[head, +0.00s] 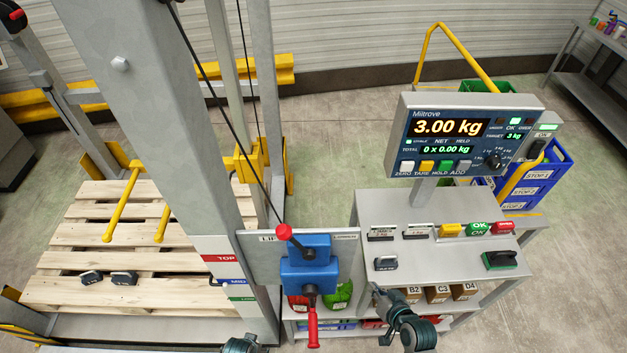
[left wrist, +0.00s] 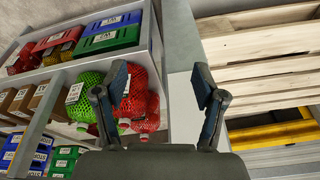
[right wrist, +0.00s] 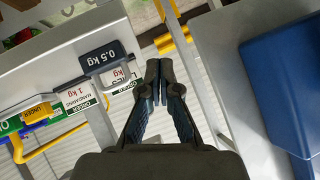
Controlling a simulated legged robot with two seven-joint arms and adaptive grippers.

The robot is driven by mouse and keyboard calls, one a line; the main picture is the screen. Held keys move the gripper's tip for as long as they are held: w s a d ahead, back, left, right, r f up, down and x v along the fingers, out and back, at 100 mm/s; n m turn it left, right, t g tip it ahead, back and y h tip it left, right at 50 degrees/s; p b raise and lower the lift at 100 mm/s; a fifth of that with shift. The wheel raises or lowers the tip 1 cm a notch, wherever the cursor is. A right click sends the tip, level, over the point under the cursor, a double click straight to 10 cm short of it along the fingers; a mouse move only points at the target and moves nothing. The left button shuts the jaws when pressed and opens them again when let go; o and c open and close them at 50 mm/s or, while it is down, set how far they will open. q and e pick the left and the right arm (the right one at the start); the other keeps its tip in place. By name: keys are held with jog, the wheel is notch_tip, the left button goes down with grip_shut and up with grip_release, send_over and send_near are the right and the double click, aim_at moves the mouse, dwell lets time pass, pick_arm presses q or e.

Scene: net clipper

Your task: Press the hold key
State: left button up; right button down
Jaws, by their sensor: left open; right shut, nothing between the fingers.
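The scale display (head: 470,138) stands on a post above the bench in the head view and reads 3.00 kg. The hold key (head: 443,167) is the green key in its bottom row, between the yellow tare key (head: 426,167) and the grey add key (head: 462,166). My right gripper (head: 377,292) is shut and empty at the front edge of the bench, well below the display and apart from the key. It also shows shut in the right wrist view (right wrist: 162,72). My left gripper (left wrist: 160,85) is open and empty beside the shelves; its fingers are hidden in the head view.
The bench top (head: 440,258) carries a 0.5 kg weight (head: 386,263), a green OK button (head: 478,228) and a black-green switch (head: 501,260). A blue lever block (head: 309,264) with a red handle stands left of my right gripper. Net bags (left wrist: 88,95) hang near the left gripper.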

jog(key=w+d+r+m+t, duration=0.4)
jog(key=w+r+m+t, duration=0.55)
jog(key=w+r, duration=0.5)
jog(key=m+t+h, duration=0.3)
jog(key=m+h, duration=0.8)
send_near(445, 165)
jog(key=s+a+r, duration=0.3)
jog(key=s+a, duration=0.1)
jog(key=d+m+g+h, duration=0.4)
jog(key=d+m+h, duration=0.3)
jog(key=d+m, duration=0.1)
pick_arm(q)
jog(key=s+a+f+g+b, duration=0.1)
jog(key=s+a+f, duration=0.1)
jog(key=s+f, duration=0.8)
jog(key=s+a+f+b, duration=0.1)
jog(key=s+a+f, duration=0.1)
jog(key=s+f, duration=0.8)
notch_tip(445, 165, down, 9)
jog(key=shift+s+a+r+g+b, duration=0.1)
jog(key=shift+s+a+g+b, duration=0.1)
jog(key=shift+g+b, duration=0.15)
pick_arm(e)
jog(key=w+a, duration=0.1)
jog(key=w, duration=0.7)
jog(key=shift+w+a, duration=0.3)
jog(key=shift+w, duration=0.05)
